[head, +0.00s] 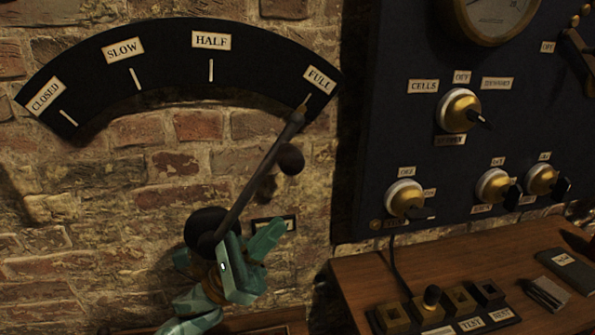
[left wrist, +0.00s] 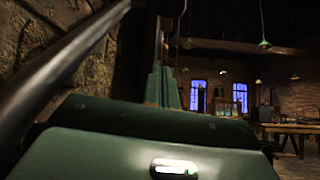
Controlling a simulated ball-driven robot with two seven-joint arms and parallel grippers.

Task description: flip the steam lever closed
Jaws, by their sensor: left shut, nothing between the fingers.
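The steam lever (head: 253,184) is a dark grey rod with a round black knob (head: 290,160) on its side near the top. It tilts up to the right from a dark round hub, and its tip lies at the FULL mark. The black curved scale (head: 170,55) on the brick wall reads CLOSED, SLOW, HALF and FULL from left to right. My left gripper (head: 268,236), green, is shut and empty, low beside the lever's lower end; I cannot tell if it touches. In the left wrist view the rod (left wrist: 60,70) passes close on the left. My right gripper is not in view.
A dark panel (head: 400,140) with brass knobs, switches and a gauge hangs to the right. Below it a wooden desk (head: 360,275) holds a button strip (head: 450,315) and small dark books. The brick wall left of the lever is clear.

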